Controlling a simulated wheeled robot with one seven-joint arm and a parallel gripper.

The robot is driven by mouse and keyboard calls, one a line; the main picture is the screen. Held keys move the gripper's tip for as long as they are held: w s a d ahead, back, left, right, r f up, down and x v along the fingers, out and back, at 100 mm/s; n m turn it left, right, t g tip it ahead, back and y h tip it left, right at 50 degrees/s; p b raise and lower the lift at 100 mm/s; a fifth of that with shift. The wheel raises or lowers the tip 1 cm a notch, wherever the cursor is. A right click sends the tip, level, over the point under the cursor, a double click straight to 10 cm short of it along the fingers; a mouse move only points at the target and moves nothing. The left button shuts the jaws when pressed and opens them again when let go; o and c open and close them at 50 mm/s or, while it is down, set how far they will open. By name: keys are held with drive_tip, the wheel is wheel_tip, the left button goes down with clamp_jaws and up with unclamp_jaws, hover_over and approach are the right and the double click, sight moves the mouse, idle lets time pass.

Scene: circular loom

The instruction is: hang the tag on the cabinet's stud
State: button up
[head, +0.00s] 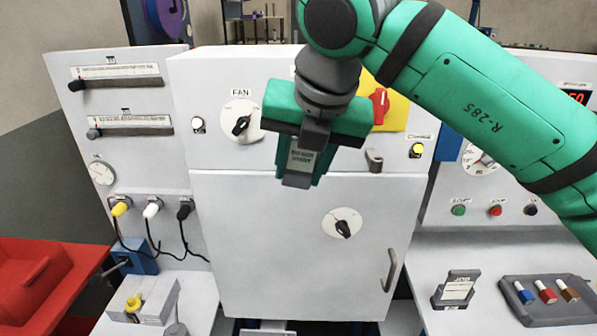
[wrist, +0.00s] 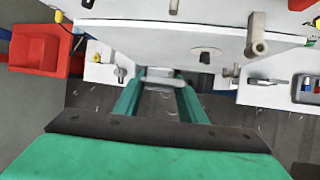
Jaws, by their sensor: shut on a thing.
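My gripper (head: 301,172) is shut on a grey tag (head: 302,157) with dark lettering. It holds the tag in front of the white cabinet (head: 230,225), near the top of its door. In the wrist view the tag (wrist: 160,78) shows edge-on between the green fingers. The cabinet's stud (head: 374,160), a short grey peg, sticks out to the right of my gripper. The stud also shows in the wrist view (wrist: 256,36), up and right of the tag. The tag and stud are apart. Whether the tag has a hole cannot be seen.
A fan knob (head: 241,124), a red switch on yellow (head: 379,105) and a lower dial (head: 343,227) are on the cabinet. A door handle (head: 390,270) projects at lower right. A card stand (head: 457,289) and a grey tray (head: 515,312) stand on the right bench.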

sight(299, 152)
drive_tip(key=shift+w, duration=2.15)
drive_tip(key=shift+r, duration=0.2)
drive_tip(key=shift+w+a, duration=0.1)
drive_tip(key=shift+w, duration=0.05)
drive_tip(key=shift+w, duration=0.6)
drive_tip(key=shift+w, duration=0.55)
drive_tip(key=shift+f, duration=0.3)
